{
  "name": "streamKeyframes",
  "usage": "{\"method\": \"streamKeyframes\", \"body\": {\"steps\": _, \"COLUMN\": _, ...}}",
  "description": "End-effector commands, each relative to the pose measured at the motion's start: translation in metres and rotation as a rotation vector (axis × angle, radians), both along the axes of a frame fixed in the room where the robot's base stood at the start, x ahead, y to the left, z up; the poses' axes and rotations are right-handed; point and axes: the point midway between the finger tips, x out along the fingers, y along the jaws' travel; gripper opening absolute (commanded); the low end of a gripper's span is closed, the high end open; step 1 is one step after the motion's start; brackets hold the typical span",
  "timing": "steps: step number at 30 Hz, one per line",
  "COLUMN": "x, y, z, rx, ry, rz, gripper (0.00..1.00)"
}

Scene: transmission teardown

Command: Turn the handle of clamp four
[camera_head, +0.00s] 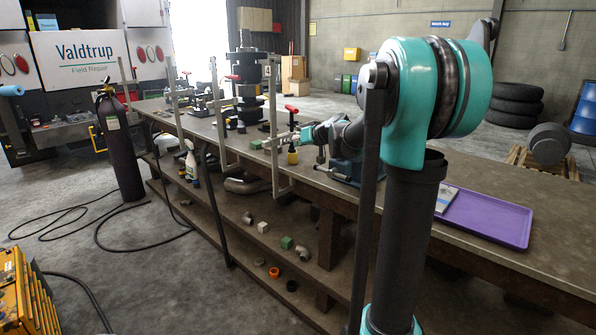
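Several tall grey bar clamps stand along the near edge of the workbench. Another upright clamp (218,110) stands farther along. My gripper (304,135) is small and partly hidden at the end of my arm, close to the nearest clamp. Its fingers are not clear.
The long workbench (520,235) holds a purple tray (490,222) at its near right. A dark stacked assembly (247,85) stands farther back. A black gas cylinder (120,150) with hoses stands left of the bench. Loose fittings lie on the lower shelf (235,225).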

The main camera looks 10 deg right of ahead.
Motion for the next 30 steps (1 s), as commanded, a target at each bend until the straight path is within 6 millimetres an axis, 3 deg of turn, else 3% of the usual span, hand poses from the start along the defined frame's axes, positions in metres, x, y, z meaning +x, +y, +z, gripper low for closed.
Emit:
{"method": "streamKeyframes", "body": {"steps": 18, "x": -0.079, "y": 0.008, "z": -0.056, "rx": -0.047, "ry": 0.166, "rz": -0.020, "gripper": 0.40}}
{"method": "streamKeyframes", "body": {"steps": 30, "x": -0.089, "y": 0.008, "z": -0.064, "rx": -0.058, "ry": 0.187, "rz": -0.021, "gripper": 0.40}}
